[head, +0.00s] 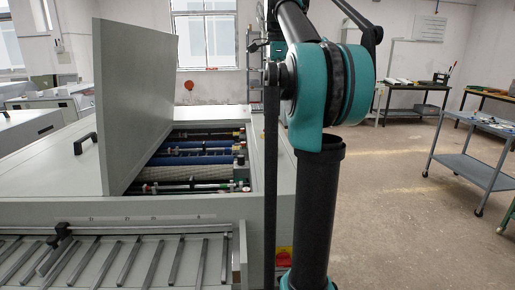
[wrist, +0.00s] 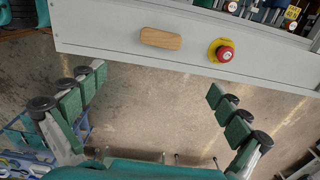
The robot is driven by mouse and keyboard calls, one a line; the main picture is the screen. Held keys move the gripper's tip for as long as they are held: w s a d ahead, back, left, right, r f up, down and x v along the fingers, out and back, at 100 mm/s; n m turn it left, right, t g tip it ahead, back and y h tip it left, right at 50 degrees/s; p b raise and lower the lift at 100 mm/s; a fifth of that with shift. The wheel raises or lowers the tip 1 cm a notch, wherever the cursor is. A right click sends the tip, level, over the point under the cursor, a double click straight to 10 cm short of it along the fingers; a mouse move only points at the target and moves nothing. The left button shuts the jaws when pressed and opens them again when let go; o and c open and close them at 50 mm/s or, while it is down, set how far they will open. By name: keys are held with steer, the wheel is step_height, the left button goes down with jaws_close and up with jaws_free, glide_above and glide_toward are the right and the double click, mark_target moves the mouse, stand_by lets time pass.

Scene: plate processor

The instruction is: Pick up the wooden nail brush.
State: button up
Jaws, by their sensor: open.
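The wooden nail brush (wrist: 160,39) shows in the wrist view as a pale brown, rounded oblong block. It lies on the light grey machine panel (wrist: 110,30), near its lower edge in the picture. My gripper (wrist: 157,85) is open and empty, its green-padded fingers spread wide to the left and right. The brush is beyond the fingertips, apart from them, and lies roughly between them from left to right. I cannot make out the brush or my gripper in the head view.
A red button on a yellow base (wrist: 222,51) sits just right of the brush. The grey machine (head: 190,208) has a raised lid (head: 135,100) and exposed rollers (head: 190,160). A blue-grey cart (head: 470,168) stands at the right. Open floor (head: 400,220) lies between.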

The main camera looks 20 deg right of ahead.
glide_above(272, 143)
steer(key=f, duration=1.2)
steer(key=shift+d, duration=0.25)
steer(key=shift+a+f, duration=0.2)
steer(key=shift+f, duration=2.55)
steer(key=c, duration=1.1)
steer(key=shift+r, duration=0.1)
step_height(272, 143, up, 20)
